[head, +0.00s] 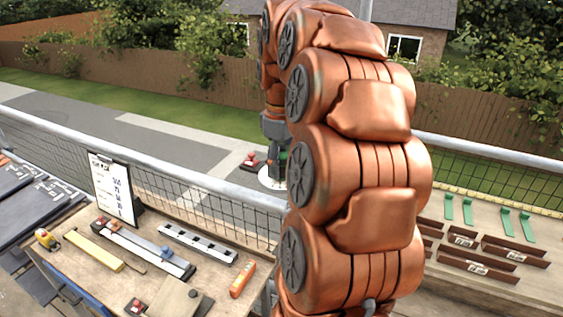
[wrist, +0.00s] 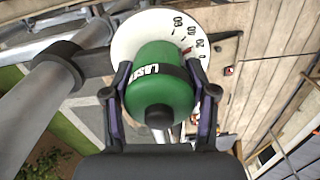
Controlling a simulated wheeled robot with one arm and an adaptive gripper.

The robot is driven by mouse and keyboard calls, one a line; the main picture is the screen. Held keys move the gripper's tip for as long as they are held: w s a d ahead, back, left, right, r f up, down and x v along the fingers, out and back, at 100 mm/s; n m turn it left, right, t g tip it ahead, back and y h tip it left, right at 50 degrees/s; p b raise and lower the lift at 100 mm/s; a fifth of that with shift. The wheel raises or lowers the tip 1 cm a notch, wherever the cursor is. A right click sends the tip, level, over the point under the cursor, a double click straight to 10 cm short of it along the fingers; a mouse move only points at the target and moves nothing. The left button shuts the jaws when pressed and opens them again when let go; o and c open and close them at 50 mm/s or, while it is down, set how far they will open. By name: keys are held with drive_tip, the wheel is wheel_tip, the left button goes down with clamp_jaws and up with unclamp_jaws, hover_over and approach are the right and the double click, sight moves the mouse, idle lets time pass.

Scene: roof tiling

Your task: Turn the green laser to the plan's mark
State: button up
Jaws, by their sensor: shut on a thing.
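The green laser (wrist: 160,85) is a round green body with a dark band lettered in white, in the middle of the wrist view. It stands on a white dial (wrist: 128,42) with black numbers, 60 down to 0, at its upper right. A small red mark shows beside the laser near the low numbers. My gripper (wrist: 158,70) has one finger on each side of the laser and is shut on it. In the head view the dial (head: 270,180) shows at the rail, and my arm hides much of the laser. The plan (head: 112,188) is a clipboard sheet; its figures are too small to read surely.
A workbench (head: 75,222) at the left holds a yellow bar, a rail-like tool, a level and an orange device (head: 243,279). Brown tile pieces (head: 480,262) and green strips (head: 448,206) lie on boards at the right. A metal guard rail (head: 180,172) crosses behind.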

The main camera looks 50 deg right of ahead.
drive_tip(key=shift+f+m+b, duration=0.2)
drive_tip(key=shift+m+b, duration=0.2)
drive_tip(key=shift+b, duration=0.6)
drive_tip(key=shift+f+m+b, duration=0.1)
drive_tip(key=shift+m+b, duration=0.6)
drive_tip(key=shift+b, duration=0.25)
drive_tip(key=shift+r+m+b, duration=0.3)
drive_tip(key=shift+m+b, duration=0.6)
drive_tip(key=o, duration=1.2)
drive_tip(key=shift+c, duration=0.2)
drive_tip(key=shift+r, duration=0.1)
drive_tip(key=n+p, duration=0.1)
drive_tip(key=p, duration=0.1)
drive_tip(key=shift+r+n+p, duration=0.2)
drive_tip(key=shift+n+p, duration=0.1)
drive_tip(key=shift+p, duration=0.1)
drive_tip(key=shift+f+n+p, duration=0.1)
drive_tip(key=shift+n+p, duration=0.8)
drive_tip(key=shift+p, duration=0.25)
